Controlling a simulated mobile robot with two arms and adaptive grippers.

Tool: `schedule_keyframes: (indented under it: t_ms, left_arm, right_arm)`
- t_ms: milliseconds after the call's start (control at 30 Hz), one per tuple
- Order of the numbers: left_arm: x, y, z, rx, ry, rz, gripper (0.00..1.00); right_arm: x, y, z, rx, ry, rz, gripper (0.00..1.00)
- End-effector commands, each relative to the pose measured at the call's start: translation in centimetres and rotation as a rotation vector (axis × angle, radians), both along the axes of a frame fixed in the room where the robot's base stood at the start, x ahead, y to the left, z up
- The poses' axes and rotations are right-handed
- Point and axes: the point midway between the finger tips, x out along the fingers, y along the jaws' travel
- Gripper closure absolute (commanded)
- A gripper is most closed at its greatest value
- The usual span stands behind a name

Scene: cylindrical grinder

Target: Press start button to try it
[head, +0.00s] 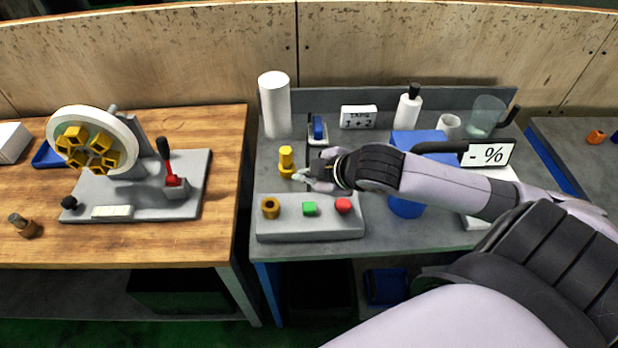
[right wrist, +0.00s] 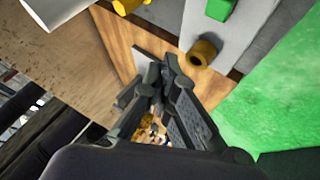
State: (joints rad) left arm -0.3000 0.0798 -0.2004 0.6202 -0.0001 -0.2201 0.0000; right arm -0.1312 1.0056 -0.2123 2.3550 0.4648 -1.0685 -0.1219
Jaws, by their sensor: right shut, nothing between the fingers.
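A grey control box (head: 310,229) stands at the front left of the grey table. My right gripper (head: 302,175) is shut and empty, just behind the box and apart from the buttons. In the right wrist view its fingers (right wrist: 160,78) are together, with the knob (right wrist: 203,52) and green button (right wrist: 218,8) beyond. My left gripper is not in view.
A yellow part (head: 286,160) stands close beside my right fingertips. A wooden table (head: 180,243) with a wheel fixture (head: 93,140) and red-based lever (head: 172,180) is at left.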

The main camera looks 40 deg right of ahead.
Motion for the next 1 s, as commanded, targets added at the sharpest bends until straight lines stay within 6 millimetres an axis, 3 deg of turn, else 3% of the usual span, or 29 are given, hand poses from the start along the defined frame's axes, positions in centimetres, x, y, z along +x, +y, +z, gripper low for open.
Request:
schedule_keyframes:
  t_ms: [467, 700, 1000]
  left_arm:
    - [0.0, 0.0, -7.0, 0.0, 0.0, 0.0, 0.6]
    - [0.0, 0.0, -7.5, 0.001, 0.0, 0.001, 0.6]
    - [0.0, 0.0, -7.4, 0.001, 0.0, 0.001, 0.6]
  right_arm:
    - [0.0, 0.0, -6.4, 0.001, -0.002, 0.001, 1.0]
    - [0.0, 0.1, -8.1, 0.002, 0.0, 0.0, 1.0]
    - [0.0, 0.0, -8.2, 0.001, 0.0, 0.0, 1.0]
